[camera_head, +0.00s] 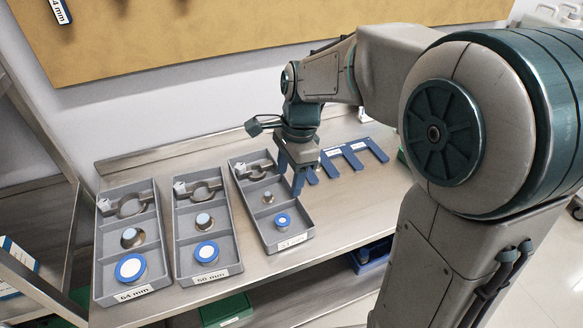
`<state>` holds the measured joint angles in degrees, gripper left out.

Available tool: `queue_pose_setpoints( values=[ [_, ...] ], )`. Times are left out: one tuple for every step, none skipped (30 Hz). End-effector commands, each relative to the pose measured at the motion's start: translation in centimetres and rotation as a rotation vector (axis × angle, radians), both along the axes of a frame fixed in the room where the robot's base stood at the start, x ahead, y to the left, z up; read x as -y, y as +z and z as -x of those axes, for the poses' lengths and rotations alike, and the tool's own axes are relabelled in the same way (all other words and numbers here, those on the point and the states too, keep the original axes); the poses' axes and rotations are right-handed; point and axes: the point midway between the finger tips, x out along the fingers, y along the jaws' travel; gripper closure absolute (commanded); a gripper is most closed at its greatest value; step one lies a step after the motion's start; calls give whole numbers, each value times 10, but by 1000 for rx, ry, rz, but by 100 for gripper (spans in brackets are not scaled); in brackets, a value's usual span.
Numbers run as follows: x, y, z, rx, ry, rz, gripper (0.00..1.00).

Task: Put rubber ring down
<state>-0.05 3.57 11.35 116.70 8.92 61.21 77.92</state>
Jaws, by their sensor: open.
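Three grey trays stand side by side on the steel bench: the left tray (98,268), the middle tray (236,245) and the right tray (310,222). Each holds a metal clamp at the back, a small metal fitting in the middle and a round piece with a blue ring and white centre in front. These blue-ringed pieces are in the left (130,267), middle (206,251) and right (282,220) trays. I cannot tell which part is the rubber ring. My gripper (291,180) points down, open, over the right edge of the right tray. I see nothing between its fingers.
Blue fork-shaped holders (352,156) lie on the bench right of my gripper. Bare bench (345,205) is free in front of them. A blue bin (370,257) and a green box (226,310) are below. A shelf frame (35,125) stands at the left.

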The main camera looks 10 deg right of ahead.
Motion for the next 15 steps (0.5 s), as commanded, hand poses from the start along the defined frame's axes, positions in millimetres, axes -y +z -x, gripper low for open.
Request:
queue_pose_setpoints(
  values=[
    [1, 6, 0, 1, 0, 0, 45],
    [1, 9, -1, 1, 0, 0, 45],
    [2, 11, -1, 2, 0, -1, 45],
    [2, 13, 0, 3, 3, 0, 45],
    [3, 15, 1, 5, 8, 1, 45],
    [5, 16, 3, 11, 25, 4, 45],
    [7, 17, 5, 19, 42, 6, 45],
    [9, 19, 8, 29, 67, 10, 45],
    [14, 21, 13, 49, 112, 16, 45],
    [18, 22, 18, 67, 153, 23, 45],
    [23, 23, 24, 86, 203, 31, 45],
    [30, 25, 32, 114, 276, 44, 45],
    [36, 26, 39, 135, 334, 54, 45],
    [41, 26, 46, 155, 395, 65, 45],
    [49, 27, 56, 184, 479, 83, 45]
  ],
)
